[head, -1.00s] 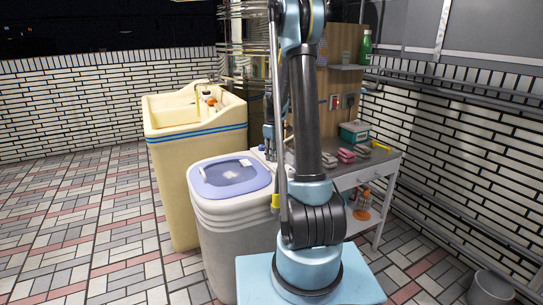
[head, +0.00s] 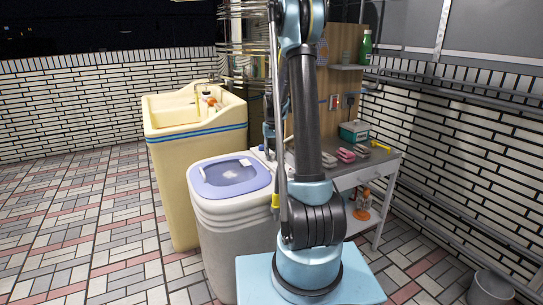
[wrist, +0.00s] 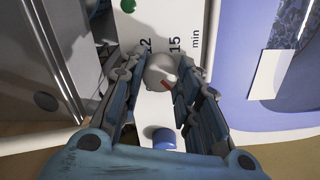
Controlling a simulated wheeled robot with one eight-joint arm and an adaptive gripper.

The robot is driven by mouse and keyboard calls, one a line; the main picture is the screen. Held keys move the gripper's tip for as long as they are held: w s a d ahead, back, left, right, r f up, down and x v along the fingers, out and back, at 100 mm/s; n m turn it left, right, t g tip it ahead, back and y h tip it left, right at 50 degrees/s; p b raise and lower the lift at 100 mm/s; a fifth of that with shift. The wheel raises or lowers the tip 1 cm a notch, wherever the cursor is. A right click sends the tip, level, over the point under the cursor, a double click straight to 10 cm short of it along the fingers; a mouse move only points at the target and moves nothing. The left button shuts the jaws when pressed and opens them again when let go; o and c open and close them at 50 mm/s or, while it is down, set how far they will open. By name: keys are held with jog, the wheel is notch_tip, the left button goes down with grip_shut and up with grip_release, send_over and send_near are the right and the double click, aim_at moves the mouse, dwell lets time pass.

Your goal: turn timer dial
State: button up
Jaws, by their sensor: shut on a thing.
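The timer dial (wrist: 161,70) is a light grey round knob with a red pointer mark. It sits on a white panel (wrist: 150,105) printed with numbers and "min" in the wrist view. My gripper (wrist: 154,84) has its fingers on either side of the dial and is shut on it. The fingers cover the dial's sides and part of the printed scale. The red mark is at the dial's lower right. In the head view the washing machine (head: 240,225) has a lilac lid, and my arm hides the dial.
A blue knob (wrist: 164,138) sits on the same panel near the gripper's palm, and a green spot (wrist: 128,5) lies at its far end. A cream sink (head: 198,165) stands left of the machine. A shelf cart (head: 370,170) stands to the right.

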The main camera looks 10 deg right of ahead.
aim_at(272, 154)
jog(key=shift+m, duration=0.8)
jog(key=o, duration=1.1)
notch_tip(272, 154, up, 12)
jog(key=shift+f, duration=0.1)
